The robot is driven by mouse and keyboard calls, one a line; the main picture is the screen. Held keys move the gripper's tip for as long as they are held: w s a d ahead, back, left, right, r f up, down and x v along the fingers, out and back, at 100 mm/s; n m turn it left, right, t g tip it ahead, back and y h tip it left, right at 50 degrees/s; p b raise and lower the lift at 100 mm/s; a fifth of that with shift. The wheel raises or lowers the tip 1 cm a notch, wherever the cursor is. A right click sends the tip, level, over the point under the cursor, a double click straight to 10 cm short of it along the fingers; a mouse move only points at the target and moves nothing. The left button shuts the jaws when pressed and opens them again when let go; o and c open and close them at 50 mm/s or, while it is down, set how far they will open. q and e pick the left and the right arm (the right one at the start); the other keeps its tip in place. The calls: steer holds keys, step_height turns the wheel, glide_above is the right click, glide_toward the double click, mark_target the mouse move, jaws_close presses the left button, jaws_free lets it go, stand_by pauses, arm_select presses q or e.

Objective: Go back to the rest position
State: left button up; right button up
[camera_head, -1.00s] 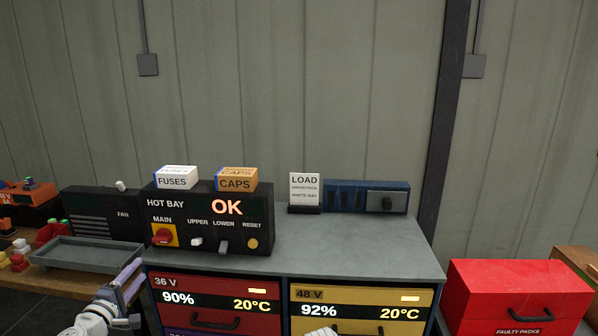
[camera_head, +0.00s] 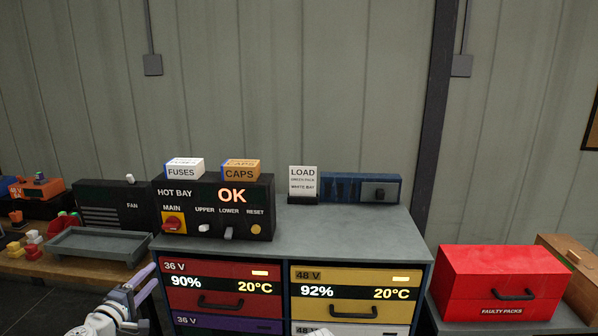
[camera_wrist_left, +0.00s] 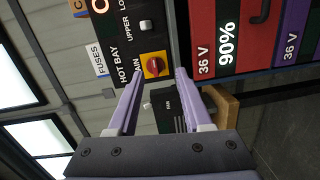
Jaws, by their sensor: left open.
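My left gripper (camera_head: 142,284) is low at the left in the head view, in front of the bench and left of the drawer cabinet. In the left wrist view its two pale purple fingers (camera_wrist_left: 155,103) stand apart with nothing between them. Beyond the fingers there is the hot bay panel (camera_wrist_left: 130,45) with its red main knob (camera_wrist_left: 155,66). The gripper is apart from the panel, which also shows in the head view (camera_head: 180,200). A small pale part at the bottom middle of the head view may belong to my right arm; its gripper does not show.
The cabinet has a red 36 V drawer (camera_head: 185,298) and a yellow 48 V drawer (camera_head: 350,310), both shut. A red faulty packs box (camera_head: 500,270) stands at the right. A grey tray (camera_head: 70,257) lies on the wooden bench at the left. The grey cabinet top (camera_head: 330,235) is mostly clear.

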arm_select(q)
steer(key=s+d+f+m+g+h+p, duration=0.15)
steer(key=d+f+m+g, duration=0.25)
steer(key=d, duration=0.6)
steer(key=s+d+f+m+g+h, duration=0.1)
steer(key=s+d+f+m+g, duration=0.3)
steer(key=d, duration=0.5)
steer(key=s+d+f+m+g+h, duration=0.15)
steer(key=d+f+m+g, duration=0.3)
steer(key=d, duration=0.55)
steer(key=s+d+f+m+g+y, duration=0.2)
steer(key=s+m+y, duration=0.1)
steer(key=s, duration=0.3)
steer(key=s+d+f+m+g+y+p, duration=0.1)
steer(key=s+f+m+g+y, duration=0.2)
steer(key=s+y, duration=0.2)
steer(key=shift+s+d, duration=0.35)
steer(key=shift+s, duration=0.9)
steer(key=shift+m, duration=0.25)
